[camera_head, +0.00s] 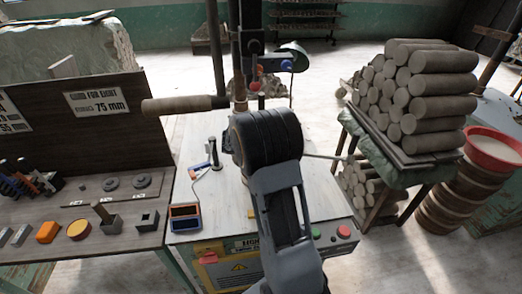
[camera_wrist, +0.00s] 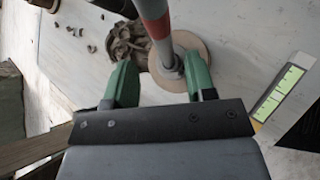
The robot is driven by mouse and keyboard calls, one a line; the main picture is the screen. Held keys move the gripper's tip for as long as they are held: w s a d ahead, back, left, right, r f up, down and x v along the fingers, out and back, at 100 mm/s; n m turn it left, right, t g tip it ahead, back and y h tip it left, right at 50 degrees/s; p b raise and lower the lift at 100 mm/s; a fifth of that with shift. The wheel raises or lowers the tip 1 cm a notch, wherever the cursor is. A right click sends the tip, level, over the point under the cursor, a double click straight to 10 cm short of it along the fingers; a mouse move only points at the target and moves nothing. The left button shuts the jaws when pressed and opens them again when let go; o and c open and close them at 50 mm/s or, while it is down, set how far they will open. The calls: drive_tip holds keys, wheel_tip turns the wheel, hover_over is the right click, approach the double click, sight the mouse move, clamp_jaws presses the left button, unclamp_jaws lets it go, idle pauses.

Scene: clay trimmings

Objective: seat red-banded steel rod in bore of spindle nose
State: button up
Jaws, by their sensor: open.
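The steel rod (camera_wrist: 164,50) with its red band (camera_wrist: 154,28) shows in the wrist view, running down from the top edge between my gripper's green fingers. My gripper (camera_wrist: 161,63) is open, with a finger on each side of the rod and visible gaps. The rod's lower end meets a grey collar, apparently the spindle nose (camera_wrist: 173,70), at the middle of a round tan disc (camera_wrist: 203,45). I cannot tell how deep the rod sits in the bore. In the head view my arm hides the fingertips, and I cannot make out the rod.
Clay trimmings (camera_wrist: 130,42) lie beside the disc. In the head view, a tool board (camera_head: 90,215) stands left of the white machine top (camera_head: 195,140). A stack of clay cylinders (camera_head: 415,95) and a red basin (camera_head: 492,150) are at right. A beige roller (camera_head: 180,104) projects left.

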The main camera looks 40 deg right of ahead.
drive_tip(key=shift+s+p+x, duration=0.2)
drive_tip(key=shift+p+x, duration=0.35)
drive_tip(key=shift+x, duration=2.2)
clamp_jaws()
